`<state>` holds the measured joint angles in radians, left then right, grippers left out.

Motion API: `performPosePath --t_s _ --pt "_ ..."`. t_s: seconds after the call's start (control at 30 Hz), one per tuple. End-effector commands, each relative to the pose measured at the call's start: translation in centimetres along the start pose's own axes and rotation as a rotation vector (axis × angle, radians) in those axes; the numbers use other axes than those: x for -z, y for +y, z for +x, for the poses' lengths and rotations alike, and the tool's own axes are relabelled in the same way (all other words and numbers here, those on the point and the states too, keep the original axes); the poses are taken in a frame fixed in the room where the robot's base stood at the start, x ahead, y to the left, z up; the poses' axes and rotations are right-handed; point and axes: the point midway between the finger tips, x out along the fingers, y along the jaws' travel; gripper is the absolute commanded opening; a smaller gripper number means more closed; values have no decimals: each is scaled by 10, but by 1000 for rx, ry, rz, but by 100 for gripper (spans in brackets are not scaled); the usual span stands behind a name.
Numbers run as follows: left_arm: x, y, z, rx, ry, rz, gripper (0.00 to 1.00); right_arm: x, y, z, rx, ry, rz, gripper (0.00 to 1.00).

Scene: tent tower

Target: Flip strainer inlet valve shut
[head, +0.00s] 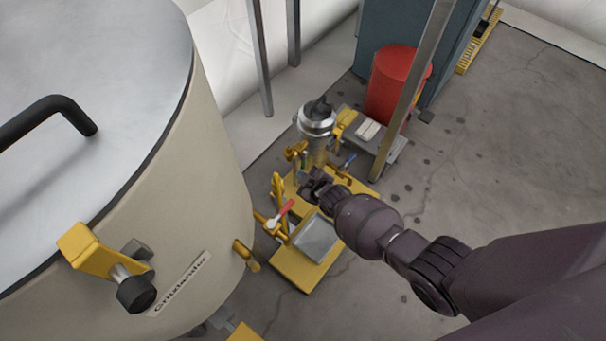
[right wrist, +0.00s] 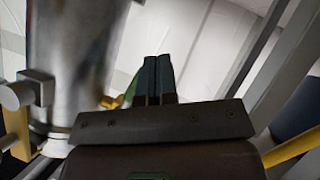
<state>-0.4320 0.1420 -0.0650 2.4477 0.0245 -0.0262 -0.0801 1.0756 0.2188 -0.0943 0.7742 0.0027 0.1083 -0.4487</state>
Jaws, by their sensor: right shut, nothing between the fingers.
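The strainer looks to be the upright metal cylinder (head: 317,122) on a yellow stand in the head view; its shiny body (right wrist: 75,60) fills the left of the right wrist view. A red-handled lever (head: 284,213) sits on the yellow piping left of my gripper. A blue-handled lever (head: 347,162) is to the right of the strainer. I cannot tell which lever is the inlet valve. My right gripper (head: 314,185) is just in front of the strainer, between the levers. Its fingers (right wrist: 152,80) are shut together and empty. My left gripper is out of view.
A large beige tank (head: 205,170) stands close on the left. A grey metal tray (head: 316,238) rests on the yellow base below my gripper. A red drum (head: 392,85) and a grey post (head: 415,80) stand behind right. The floor at right is clear.

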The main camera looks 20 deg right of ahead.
Motion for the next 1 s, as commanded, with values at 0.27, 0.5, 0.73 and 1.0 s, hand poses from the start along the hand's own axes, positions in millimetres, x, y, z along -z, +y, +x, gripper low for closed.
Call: performPosePath --t_s 0.27,0.5,0.73,1.0 --pt "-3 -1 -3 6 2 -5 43 -3 1 1 -33 -1 -49 0" --pt "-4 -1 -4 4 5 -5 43 -3 2 2 -45 0 -67 0" --pt "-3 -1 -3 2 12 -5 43 -3 2 2 -49 1 -73 0" --pt "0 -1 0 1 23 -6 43 -3 2 2 -51 1 -75 0"
